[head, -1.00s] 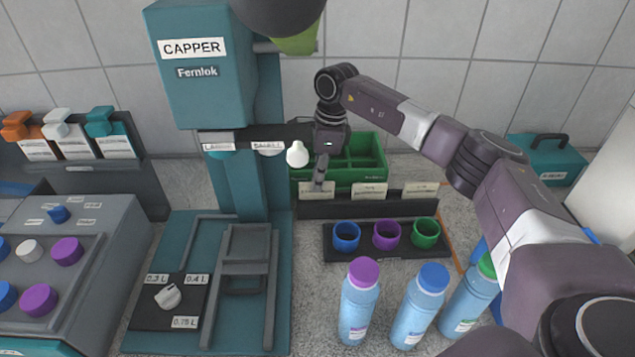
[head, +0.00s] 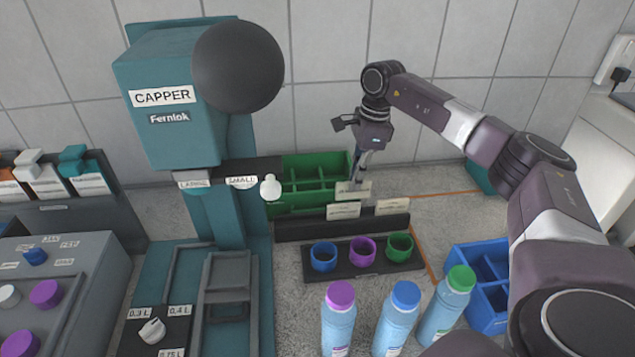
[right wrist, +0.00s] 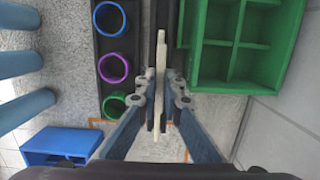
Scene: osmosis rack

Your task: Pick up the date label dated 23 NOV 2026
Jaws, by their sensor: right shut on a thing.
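Two cream date labels stand in the dark label holder (head: 300,230), one in the middle (head: 343,210) and one at the right (head: 392,206). The holder's left place is empty. My right gripper (head: 358,180) is shut on a third date label (head: 353,191), held raised above and behind the holder. In the right wrist view this label (right wrist: 160,65) shows edge-on between the fingertips (right wrist: 161,98). The print on the labels is too small to read, so I cannot tell which date is held. My left gripper is not in view.
The green divided crate (head: 310,170) stands just behind the holder. In front are blue, purple and green rings on a black tray (head: 345,270) and several capped bottles (head: 398,320). The teal capper (head: 165,110) is at the left, a blue crate (head: 490,310) at the right.

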